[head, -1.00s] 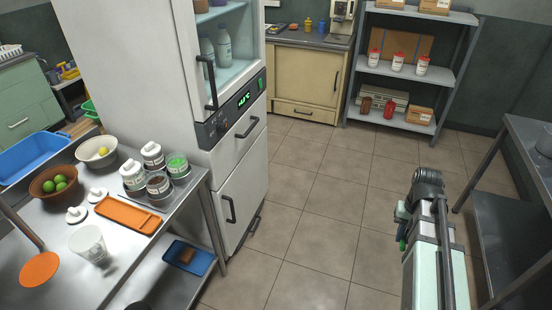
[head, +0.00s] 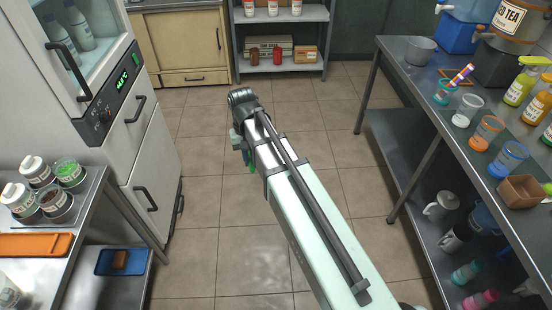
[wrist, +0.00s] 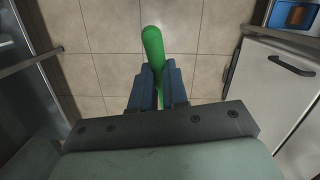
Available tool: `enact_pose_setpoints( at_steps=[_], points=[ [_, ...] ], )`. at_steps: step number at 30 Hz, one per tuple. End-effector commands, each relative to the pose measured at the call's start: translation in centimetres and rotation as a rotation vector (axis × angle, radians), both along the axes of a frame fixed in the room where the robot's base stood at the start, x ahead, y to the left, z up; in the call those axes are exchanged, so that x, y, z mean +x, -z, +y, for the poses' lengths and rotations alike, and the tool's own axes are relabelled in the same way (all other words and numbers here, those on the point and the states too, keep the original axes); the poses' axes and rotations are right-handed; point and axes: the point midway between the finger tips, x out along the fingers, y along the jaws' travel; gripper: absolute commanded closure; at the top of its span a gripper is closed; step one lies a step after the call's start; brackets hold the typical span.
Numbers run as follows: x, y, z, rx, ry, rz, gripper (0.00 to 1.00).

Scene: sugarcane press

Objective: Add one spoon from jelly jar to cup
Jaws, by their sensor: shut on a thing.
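My gripper (wrist: 155,88) is shut on a green rounded handle (wrist: 152,45), likely a spoon's. The rest of this utensil is hidden. In the head view my gripper is mostly hidden by my arm, over open floor, with a bit of green (head: 252,165) showing. Several lidded or open jars stand on the left steel table, one with green contents (head: 70,172); I cannot tell which is the jelly. A clear cup (head: 8,292) is cut off at the left edge. On the right table stand clear cups with green (head: 445,92), orange (head: 486,132) and blue (head: 507,160) colouring.
A fridge (head: 125,130) stands left, beside the left table with an orange tray (head: 36,244). The right steel table (head: 405,75) holds bottles, a metal bowl (head: 421,50) and a tea dispenser (head: 510,25). The tiled floor between them is clear.

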Motion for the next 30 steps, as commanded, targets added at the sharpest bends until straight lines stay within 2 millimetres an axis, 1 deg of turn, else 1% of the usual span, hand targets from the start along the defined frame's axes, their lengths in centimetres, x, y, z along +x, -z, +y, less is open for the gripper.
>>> enact_pose_setpoints(
  at_steps=[1,8,12,14,18,23,30],
  points=[
    [-0.1,-0.4,1.8,0.0,-0.018,-0.002,1.0],
    [-1.6,-1.7,8.6,-0.001,-0.076,-0.006,1.0],
    [-2.9,-2.6,12.8,0.0,-0.113,-0.009,1.0],
    [-3.5,-3.0,14.6,0.001,-0.129,-0.011,1.0],
    [-5.3,-3.8,18.6,0.002,-0.165,-0.013,1.0],
    [-7.7,-4.9,23.1,0.003,-0.206,-0.015,1.0],
    [-12.1,-6.5,29.6,0.006,-0.269,-0.019,1.0]
  ],
)
